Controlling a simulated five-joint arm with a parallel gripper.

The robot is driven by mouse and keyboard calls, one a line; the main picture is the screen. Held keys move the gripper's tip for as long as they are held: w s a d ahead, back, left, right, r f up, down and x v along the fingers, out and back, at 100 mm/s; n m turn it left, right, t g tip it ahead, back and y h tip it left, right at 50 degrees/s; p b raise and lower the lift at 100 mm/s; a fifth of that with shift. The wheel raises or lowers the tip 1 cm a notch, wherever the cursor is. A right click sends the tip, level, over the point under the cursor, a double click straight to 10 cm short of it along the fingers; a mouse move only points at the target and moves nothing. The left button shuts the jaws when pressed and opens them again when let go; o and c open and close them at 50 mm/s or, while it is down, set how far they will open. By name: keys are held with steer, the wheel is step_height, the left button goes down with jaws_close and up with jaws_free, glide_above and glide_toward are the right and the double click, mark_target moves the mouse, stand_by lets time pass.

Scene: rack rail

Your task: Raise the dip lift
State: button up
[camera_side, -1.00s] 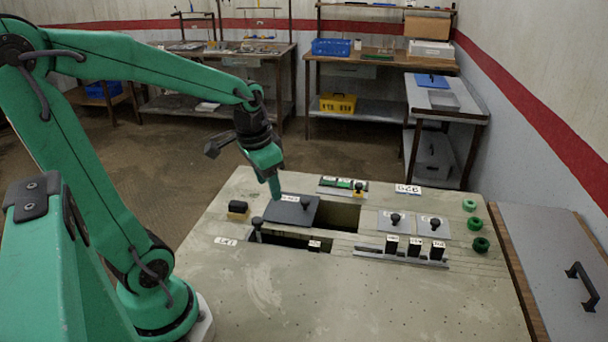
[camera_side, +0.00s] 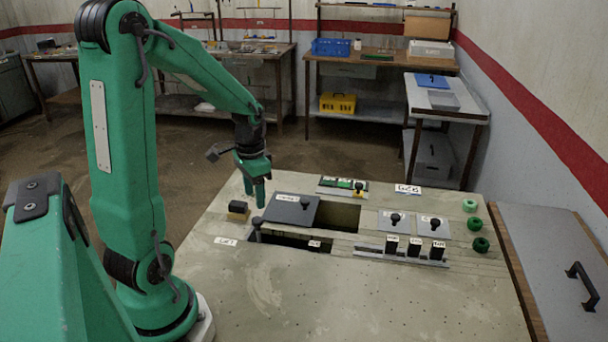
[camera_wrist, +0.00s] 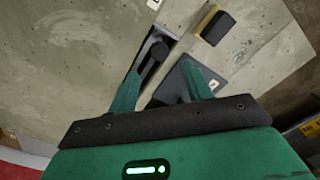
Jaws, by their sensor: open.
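A long dark slot (camera_side: 290,241) in the bench top has a black knobbed handle (camera_side: 257,224) at its left end. The handle also shows in the wrist view (camera_wrist: 155,55), between and beyond my fingertips. My gripper (camera_side: 255,194) is open and empty, pointing down above the bench's left rear, apart from the handle. In the wrist view, my gripper (camera_wrist: 160,68) has its fingers spread.
A black-topped block (camera_side: 238,210) sits left of the plate. A green strip (camera_side: 343,185) lies behind. The bench front is clear.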

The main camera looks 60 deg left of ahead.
mark_target(257, 219)
steer(key=shift+f, duration=3.7)
